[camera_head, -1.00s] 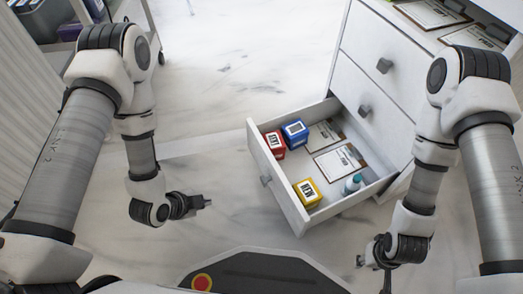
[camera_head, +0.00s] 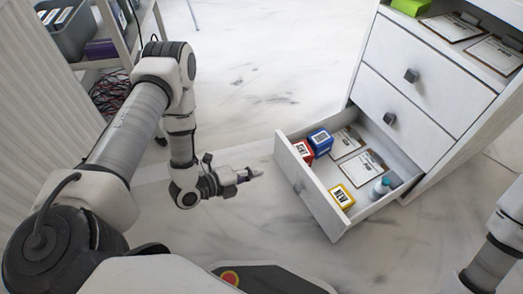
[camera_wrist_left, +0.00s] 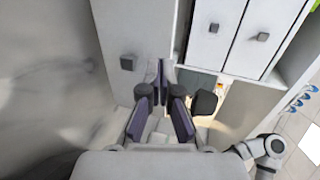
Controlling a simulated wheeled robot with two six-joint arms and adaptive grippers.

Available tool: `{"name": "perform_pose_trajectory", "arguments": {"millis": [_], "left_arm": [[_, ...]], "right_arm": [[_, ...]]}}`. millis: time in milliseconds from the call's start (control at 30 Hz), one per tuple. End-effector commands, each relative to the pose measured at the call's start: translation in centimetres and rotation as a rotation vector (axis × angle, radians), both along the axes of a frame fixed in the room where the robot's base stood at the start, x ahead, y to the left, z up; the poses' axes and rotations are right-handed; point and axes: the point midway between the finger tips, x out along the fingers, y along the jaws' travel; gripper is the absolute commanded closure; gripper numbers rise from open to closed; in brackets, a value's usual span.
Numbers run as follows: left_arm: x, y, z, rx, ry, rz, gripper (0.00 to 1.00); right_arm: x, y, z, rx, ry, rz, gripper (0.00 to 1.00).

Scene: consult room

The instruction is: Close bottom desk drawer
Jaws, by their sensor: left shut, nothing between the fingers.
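The white bottom drawer (camera_head: 316,196) is pulled out of the desk pedestal. Its front panel, with a small dark knob (camera_head: 298,187), faces my left gripper. My left gripper (camera_head: 258,172) is shut and empty, to the left of the drawer front with a small gap between them. In the left wrist view, the shut gripper (camera_wrist_left: 161,75) points toward the drawer front (camera_wrist_left: 128,40), whose knob (camera_wrist_left: 127,63) shows left of the fingers. My right gripper is out of view; only part of my right arm shows at the lower right.
The drawer holds a red box (camera_head: 303,151), a blue box (camera_head: 320,140), a yellow box (camera_head: 342,196), a small bottle (camera_head: 382,186) and clipboards (camera_head: 362,168). Two upper drawers (camera_head: 402,118) are shut. A shelf cart (camera_head: 100,52) stands at the back left. The floor between is clear.

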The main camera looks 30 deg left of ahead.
Motion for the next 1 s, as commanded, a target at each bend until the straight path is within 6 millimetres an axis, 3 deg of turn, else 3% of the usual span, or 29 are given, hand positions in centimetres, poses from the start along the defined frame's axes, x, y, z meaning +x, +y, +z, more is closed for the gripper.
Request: {"name": "perform_pose_trajectory", "arguments": {"millis": [33, 300, 500, 1000], "left_arm": [[0.9, -0.7, -1.0, 0.001, -0.004, -0.005, 1.0], [5.6, -3.8, -2.8, 0.002, -0.003, -0.005, 1.0], [8.4, -5.6, -2.7, 0.0, -0.002, -0.003, 1.0], [9.3, -6.1, -2.2, 0.0, 0.001, 0.0, 1.0]], "right_arm": [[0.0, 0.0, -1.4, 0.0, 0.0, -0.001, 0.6], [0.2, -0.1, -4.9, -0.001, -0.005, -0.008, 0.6], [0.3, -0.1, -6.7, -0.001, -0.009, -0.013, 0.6], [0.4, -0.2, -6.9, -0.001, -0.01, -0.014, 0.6]]}}
